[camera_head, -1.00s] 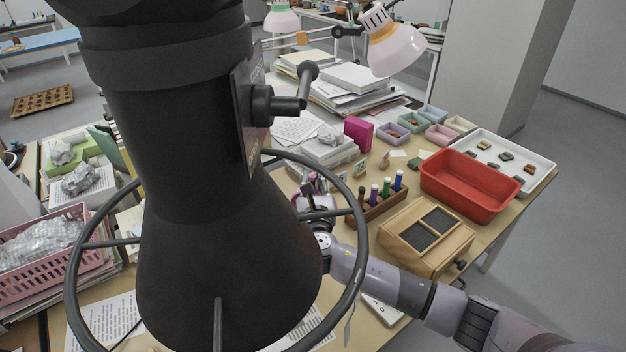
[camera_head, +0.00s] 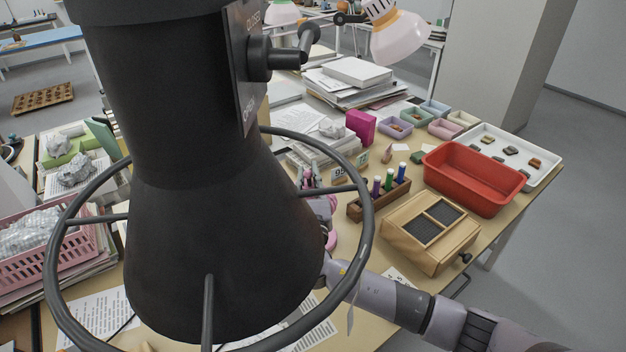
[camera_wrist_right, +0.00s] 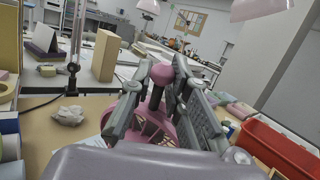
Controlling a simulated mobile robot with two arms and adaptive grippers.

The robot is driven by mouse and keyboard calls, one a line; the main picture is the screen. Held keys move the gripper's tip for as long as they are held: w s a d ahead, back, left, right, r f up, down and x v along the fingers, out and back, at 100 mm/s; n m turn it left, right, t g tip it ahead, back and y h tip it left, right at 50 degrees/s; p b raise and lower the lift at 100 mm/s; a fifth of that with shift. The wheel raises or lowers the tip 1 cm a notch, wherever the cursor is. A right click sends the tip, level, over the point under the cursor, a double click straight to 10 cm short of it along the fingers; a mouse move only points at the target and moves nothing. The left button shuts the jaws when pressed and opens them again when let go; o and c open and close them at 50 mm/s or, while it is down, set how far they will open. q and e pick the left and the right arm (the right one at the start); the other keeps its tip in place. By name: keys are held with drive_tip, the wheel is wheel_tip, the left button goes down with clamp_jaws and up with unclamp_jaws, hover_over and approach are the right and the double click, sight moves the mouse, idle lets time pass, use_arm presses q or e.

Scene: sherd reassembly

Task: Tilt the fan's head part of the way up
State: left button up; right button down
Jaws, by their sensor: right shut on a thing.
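The fan (camera_wrist_right: 150,133) is pink, with a slatted round part low between my fingers in the right wrist view. A rounded pink piece (camera_wrist_right: 162,74) of it sits between the fingertips. My right gripper (camera_wrist_right: 160,80) is shut on this fan, one grey finger on each side. I cannot tell the head's exact tilt. In the head view only a sliver of pink (camera_head: 323,208) shows beside a large black hood, which hides most of the fan and gripper. My left gripper is not in view.
The black hood (camera_head: 215,240) with its wire ring fills the left and middle of the head view. A pen rack (camera_head: 370,205), wooden box (camera_head: 430,235) and red tub (camera_head: 475,180) stand right of the fan. A pink basket (camera_head: 30,260) is at left.

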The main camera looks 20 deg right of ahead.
sight(304, 189)
drive_tip(key=s+a+t+b, duration=0.1)
drive_tip(key=b, duration=0.1)
drive_tip(key=s+f+n+t+b, duration=0.1)
drive_tip(key=shift+s+a+f+b, duration=0.1)
drive_tip(key=shift+a+f+b, duration=0.2)
drive_tip(key=shift+a+b, duration=0.05)
drive_tip(key=shift+s+a+r+n+t+b, duration=0.2)
drive_tip(key=shift+s+a+n+t+b, duration=0.2)
drive_tip(key=shift+n+b, duration=0.1)
drive_tip(key=c, duration=1.7)
unclamp_jaws()
drive_tip(key=v, duration=1.2)
drive_tip(key=shift+d, duration=0.1)
